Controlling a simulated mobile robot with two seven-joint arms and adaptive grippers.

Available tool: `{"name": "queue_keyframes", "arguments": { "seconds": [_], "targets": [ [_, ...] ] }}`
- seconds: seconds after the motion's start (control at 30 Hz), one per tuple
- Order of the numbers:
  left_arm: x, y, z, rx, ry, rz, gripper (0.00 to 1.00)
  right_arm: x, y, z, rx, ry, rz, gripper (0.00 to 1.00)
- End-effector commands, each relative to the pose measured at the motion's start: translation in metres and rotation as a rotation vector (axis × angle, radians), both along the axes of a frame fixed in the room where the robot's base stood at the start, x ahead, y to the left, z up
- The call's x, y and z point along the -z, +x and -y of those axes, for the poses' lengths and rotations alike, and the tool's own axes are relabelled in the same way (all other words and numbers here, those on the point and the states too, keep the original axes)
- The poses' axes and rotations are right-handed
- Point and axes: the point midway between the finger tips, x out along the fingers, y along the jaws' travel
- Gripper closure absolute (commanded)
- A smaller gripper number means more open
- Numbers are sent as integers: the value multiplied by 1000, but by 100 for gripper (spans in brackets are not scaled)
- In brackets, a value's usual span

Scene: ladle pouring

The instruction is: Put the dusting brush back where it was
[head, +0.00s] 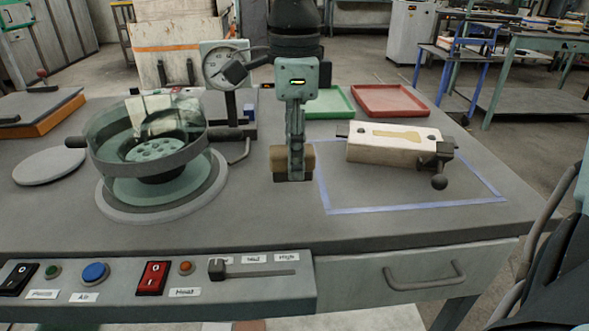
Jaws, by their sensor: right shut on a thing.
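My right gripper (294,165) comes down from the top middle of the head view, over the table (260,220). It is shut on a brown block-like thing, which I take to be the dusting brush (308,158). The fingers cover the middle of the brush, so its brown sides show left and right of them. The brush is just left of the blue taped outline (410,207), near its left edge. I cannot tell whether it touches the table. My left gripper is not in view.
A pale mould block (375,153) with a dark clamp (439,165) lies inside the outline. A glass-walled round vessel (150,150) and a dial gauge (225,68) stand left. Green (330,112) and red (392,101) trays lie behind. A control panel (220,290) edges the front.

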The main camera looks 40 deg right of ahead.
Motion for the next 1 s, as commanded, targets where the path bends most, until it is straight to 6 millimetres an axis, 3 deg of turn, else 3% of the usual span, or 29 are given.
{"name": "queue_keyframes", "arguments": {
  "seconds": [0.23,0.57,0.83,0.87,1.0],
  "targets": [
    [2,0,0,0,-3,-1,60,33,-1,0,0,0,-5,90],
    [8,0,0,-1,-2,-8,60,36,-1,0,1,0,-1,90],
    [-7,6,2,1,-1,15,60,38,-1,-1,1,0,-1,90],
    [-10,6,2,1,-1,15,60,38,-1,0,1,0,-2,63],
    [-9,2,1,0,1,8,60,38,-1,0,1,0,-2,46]
  ]
}}
